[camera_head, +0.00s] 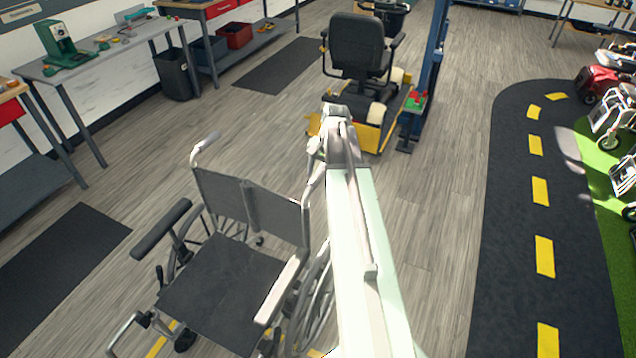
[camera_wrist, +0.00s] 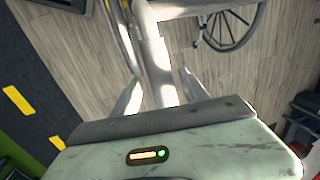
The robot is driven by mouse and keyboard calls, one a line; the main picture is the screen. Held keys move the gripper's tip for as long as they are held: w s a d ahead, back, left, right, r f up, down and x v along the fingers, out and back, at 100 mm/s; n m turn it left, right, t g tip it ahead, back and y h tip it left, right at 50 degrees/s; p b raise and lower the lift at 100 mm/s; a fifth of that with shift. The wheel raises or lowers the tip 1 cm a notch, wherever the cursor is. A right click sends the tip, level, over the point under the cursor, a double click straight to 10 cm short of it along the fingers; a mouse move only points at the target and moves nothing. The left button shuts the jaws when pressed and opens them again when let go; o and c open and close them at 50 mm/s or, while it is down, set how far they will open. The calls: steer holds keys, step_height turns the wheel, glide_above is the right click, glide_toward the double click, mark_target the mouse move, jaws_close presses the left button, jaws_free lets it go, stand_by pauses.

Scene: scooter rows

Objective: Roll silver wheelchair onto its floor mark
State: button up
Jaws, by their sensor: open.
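The silver wheelchair (camera_head: 225,285) stands upright at the lower left of the head view, with a dark grey seat and backrest. Its right push handle is beside the far end of my arm. In the wrist view, its wheel (camera_wrist: 232,22) shows at the top. My gripper (camera_wrist: 158,82) is open, with one finger on each side of a pale silver tube that appears to be part of the wheelchair. Whether the fingers touch it I cannot tell. Yellow floor markings (camera_head: 162,340) show under the wheelchair, mostly hidden by it.
A black and yellow mobility scooter (camera_head: 360,80) stands beyond my arm, beside a blue post (camera_head: 428,70). A workbench (camera_head: 110,50) and a black bin (camera_head: 174,75) are at the left. A dark track with yellow dashes (camera_head: 515,220) runs down the right. Wood floor between is clear.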

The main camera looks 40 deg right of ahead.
jaws_close()
steer(key=shift+s, duration=0.1)
stand_by(1.2)
